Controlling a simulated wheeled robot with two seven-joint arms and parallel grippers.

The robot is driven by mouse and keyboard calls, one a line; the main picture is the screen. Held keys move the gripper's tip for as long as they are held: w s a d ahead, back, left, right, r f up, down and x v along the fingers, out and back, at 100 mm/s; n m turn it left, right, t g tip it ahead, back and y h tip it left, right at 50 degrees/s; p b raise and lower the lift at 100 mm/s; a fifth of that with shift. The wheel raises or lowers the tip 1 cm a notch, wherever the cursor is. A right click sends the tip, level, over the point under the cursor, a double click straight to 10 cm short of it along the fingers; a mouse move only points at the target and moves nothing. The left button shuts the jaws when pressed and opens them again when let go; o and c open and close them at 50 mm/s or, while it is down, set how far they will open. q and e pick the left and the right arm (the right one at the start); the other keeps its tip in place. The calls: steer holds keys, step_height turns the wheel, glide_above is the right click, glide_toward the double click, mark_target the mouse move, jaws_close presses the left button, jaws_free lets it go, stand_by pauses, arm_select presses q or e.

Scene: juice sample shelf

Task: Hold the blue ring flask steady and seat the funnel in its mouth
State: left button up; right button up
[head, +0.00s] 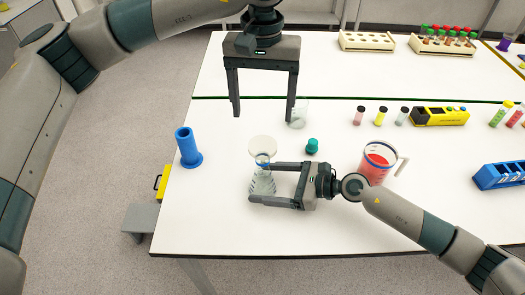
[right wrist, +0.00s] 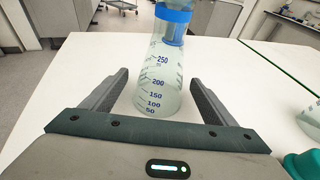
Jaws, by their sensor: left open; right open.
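The clear conical flask (head: 262,184) with a blue ring stands upright near the table's front; it shows larger in the right wrist view (right wrist: 160,85). The pale funnel (head: 263,146) sits upright at its mouth, and its stem appears to show inside the neck in the right wrist view (right wrist: 172,32). Its cone is outside that view. My right gripper (head: 251,182) is open, with one finger on each side of the flask body; in the right wrist view a gap shows at the left finger. My left gripper (head: 263,110) is open and empty, above and behind the funnel.
A clear glass vessel (head: 299,116) stands by my left gripper's right finger. A teal stopper (head: 312,146) and red-filled jug (head: 376,163) are to the right. A blue cylinder (head: 187,147) stands at the left edge. Sample tubes and racks (head: 440,116) are farther right.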

steer(key=v, duration=1.2)
stand_by(0.4)
